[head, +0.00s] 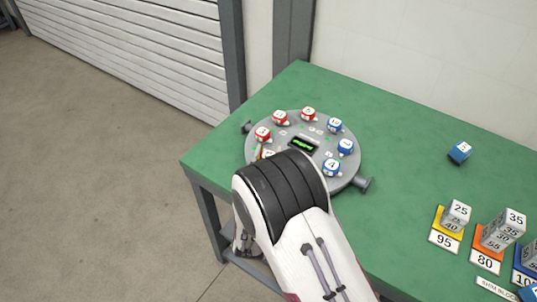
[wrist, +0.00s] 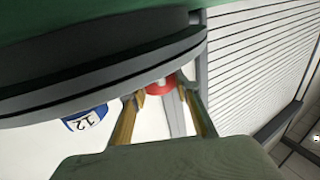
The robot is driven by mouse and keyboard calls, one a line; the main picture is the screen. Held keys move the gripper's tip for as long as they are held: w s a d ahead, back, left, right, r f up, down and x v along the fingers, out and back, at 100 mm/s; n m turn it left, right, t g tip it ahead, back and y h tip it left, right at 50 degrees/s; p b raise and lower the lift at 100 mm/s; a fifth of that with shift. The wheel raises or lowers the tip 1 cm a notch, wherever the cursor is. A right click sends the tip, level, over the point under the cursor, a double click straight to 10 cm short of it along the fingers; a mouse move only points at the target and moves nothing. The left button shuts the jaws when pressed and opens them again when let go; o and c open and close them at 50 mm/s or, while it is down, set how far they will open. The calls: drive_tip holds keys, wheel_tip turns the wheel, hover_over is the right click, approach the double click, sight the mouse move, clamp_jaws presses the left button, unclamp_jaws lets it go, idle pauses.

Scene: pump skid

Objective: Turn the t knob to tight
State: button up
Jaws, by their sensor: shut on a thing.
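A round grey panel (head: 292,125) lies on the green table with red and blue knobs around a small green-lit display (head: 304,145). Red knobs sit at its left and back, one at the left edge (head: 263,134); blue knobs (head: 346,147) sit at its right. In the wrist view my gripper (wrist: 159,92) has its two tan fingers on either side of a red piece with a pale face (wrist: 158,84), shut on it. I cannot read its marking or tell which knob is t. My arm hides the panel's front in the head view.
A blue block (head: 460,151) lies alone to the right. Numbered grey blocks (head: 457,214) stand on yellow and orange cards (head: 486,262) at the front right. Green table (head: 410,150) is clear between panel and blocks. A slatted shutter (head: 130,50) is behind left.

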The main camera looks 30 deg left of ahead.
drive_tip(key=shift+m+t+h, duration=0.7)
drive_tip(key=shift+m+h, duration=0.8)
drive_tip(key=shift+h, duration=0.7)
drive_tip(key=o, duration=1.2)
drive_tip(key=shift+c, duration=0.2)
drive_tip(key=shift+s, duration=0.15)
drive_tip(key=s+d, duration=0.2)
drive_tip(key=s, duration=0.9)
drive_tip(key=shift+s+d, duration=0.2)
drive_tip(key=shift+s, duration=0.05)
drive_tip(key=shift+w, duration=0.1)
